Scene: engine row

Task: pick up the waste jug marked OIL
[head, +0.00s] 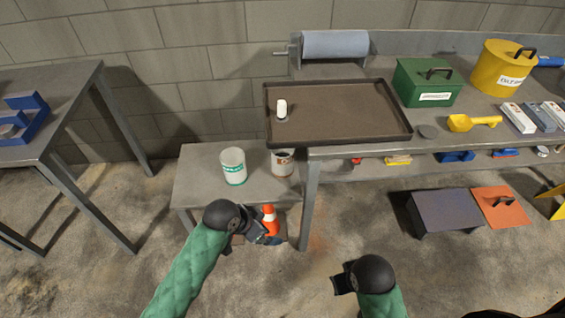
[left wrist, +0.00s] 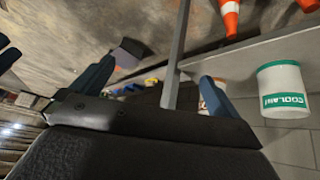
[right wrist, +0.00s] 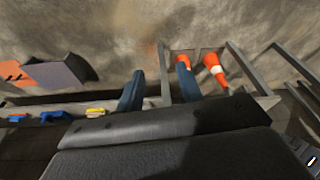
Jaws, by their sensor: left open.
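A white jug with a green label (head: 233,167) stands on the low grey table; in the left wrist view the label of this jug (left wrist: 284,92) reads COOLANT. A second white jug with a dark reddish-brown label (head: 283,165) stands to its right, close to the workbench; its lettering is too small to read. My left gripper (head: 266,236) is open and empty, in front of the low table's near edge and apart from both jugs. My right gripper (head: 341,284) is further right, over the floor; its fingers stand apart with nothing between them in the right wrist view (right wrist: 158,92).
Orange cones (head: 269,220) stand below the low table (head: 200,185). The workbench to the right carries a dark tray (head: 345,125) with a small white bottle (head: 282,108), a green box (head: 428,82) and a yellow bin (head: 500,68). A dark box (head: 452,212) sits on the floor.

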